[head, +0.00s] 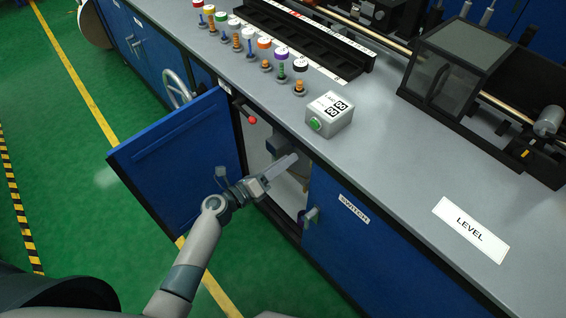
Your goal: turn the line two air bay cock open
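The blue bay door (180,150) stands swung open to the left, and the bay (262,158) behind it is partly visible. A short lever with a red ball end (252,120) sticks out at the top left of the opening; I cannot tell if it is the cock. Dark grey-blue fittings (290,150) show inside the bay, partly hidden by my gripper. My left gripper (284,166) reaches into the opening, below and right of the red ball and apart from it. Its fingers look close together, but any gap or contact is unclear. My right gripper is out of view.
A grey box with a green button (331,114) stands on the counter (400,165) above the bay. Several colour-topped pegs (282,68) line the counter to its left. A closed blue door marked SWITCH (365,235) is right of the opening. Green floor (90,220) lies left.

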